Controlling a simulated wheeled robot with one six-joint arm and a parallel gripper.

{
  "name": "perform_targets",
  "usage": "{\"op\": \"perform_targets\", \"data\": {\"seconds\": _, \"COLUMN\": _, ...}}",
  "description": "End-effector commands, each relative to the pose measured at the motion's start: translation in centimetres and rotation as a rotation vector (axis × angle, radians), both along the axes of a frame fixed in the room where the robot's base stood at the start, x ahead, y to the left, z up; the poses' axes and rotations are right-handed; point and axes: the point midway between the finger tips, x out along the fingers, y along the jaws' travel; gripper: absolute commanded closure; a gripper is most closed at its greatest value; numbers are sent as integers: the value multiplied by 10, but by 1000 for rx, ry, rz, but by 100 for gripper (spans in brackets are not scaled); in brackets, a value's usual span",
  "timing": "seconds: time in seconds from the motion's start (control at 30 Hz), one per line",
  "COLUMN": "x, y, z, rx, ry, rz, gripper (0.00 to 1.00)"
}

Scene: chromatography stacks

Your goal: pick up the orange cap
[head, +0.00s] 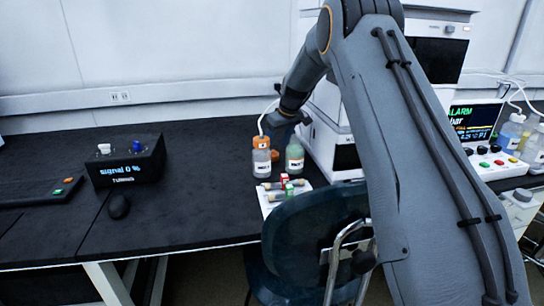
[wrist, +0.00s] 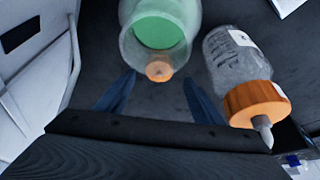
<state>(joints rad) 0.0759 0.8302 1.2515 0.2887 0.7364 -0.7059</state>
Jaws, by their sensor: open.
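A small orange cap (wrist: 158,71) shows in the wrist view at the edge of the clear bottle with green contents (wrist: 158,30). I cannot tell whether it touches the bottle or lies apart from it. My gripper (wrist: 158,92) is open, its two blue fingers on either side of the cap in the picture, with nothing held. In the head view my gripper (head: 285,121) is above and behind the green bottle (head: 295,157); the small cap cannot be made out there. A second bottle (head: 262,164) beside it wears a larger orange cap (head: 261,142), also in the wrist view (wrist: 256,103).
A white tray (head: 268,208) with small vials lies in front of the bottles. A chair (head: 305,235) stands at the table's front edge. White instruments (head: 337,130) rise on the right.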

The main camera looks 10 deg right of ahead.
Motion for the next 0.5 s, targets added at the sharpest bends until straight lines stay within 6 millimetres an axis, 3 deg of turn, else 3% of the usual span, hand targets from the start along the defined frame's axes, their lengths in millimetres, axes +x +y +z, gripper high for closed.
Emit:
{"op": "perform_targets", "data": {"seconds": 0.27, "x": 11, "y": 5, "z": -37, "rx": 1, "ry": 2, "rz": 1, "gripper": 38}}
{"op": "perform_targets", "data": {"seconds": 0.5, "x": 14, "y": 7, "z": -43, "rx": 0, "ry": -1, "rz": 1, "gripper": 38}}
